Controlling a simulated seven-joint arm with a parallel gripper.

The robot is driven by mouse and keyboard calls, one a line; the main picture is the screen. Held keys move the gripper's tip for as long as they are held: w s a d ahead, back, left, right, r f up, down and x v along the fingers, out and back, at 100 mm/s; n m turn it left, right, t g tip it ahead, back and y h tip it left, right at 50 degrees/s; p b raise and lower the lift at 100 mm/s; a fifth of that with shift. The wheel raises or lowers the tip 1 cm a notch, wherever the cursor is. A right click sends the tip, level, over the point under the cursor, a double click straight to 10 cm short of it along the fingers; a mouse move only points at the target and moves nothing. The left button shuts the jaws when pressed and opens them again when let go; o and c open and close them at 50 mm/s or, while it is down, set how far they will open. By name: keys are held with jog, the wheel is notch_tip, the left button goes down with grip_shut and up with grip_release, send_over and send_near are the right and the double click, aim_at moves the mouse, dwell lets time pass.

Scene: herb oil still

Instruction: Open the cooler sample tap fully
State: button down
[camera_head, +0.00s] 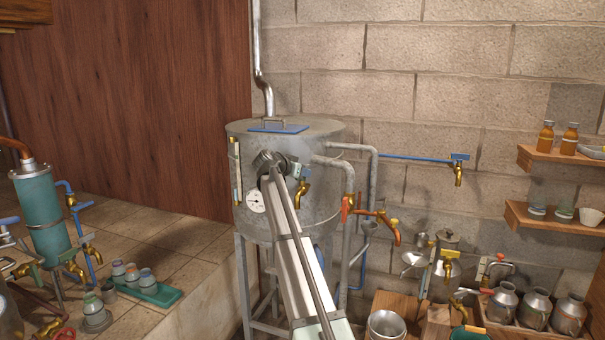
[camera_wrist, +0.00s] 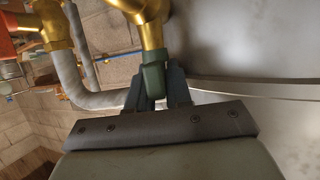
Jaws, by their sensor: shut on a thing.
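The cooler sample tap (camera_head: 303,189) is a brass tap on the front of the grey metal tank, its spout pointing down. In the wrist view the brass tap (camera_wrist: 150,32) comes in from the top and ends in a dark green lever grip (camera_wrist: 153,79). My gripper (camera_wrist: 155,84) has its dark fingers on either side of this grip and is shut on it. In the head view my gripper (camera_head: 296,170) is small at the tank's front, just above the brass spout. My arm hides part of the tank, and the lever's exact angle is hard to tell there.
The grey tank (camera_head: 322,205) stands on legs. A grey pipe (camera_head: 348,178) and a brass tap with an orange handle (camera_head: 391,222) are close on the right. A dial gauge (camera_head: 256,202) is on the left. A blue-handled wall tap (camera_head: 458,172) is farther right.

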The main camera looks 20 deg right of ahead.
jog(key=c, duration=1.4)
grip_release()
jog(key=shift+w, duration=0.1)
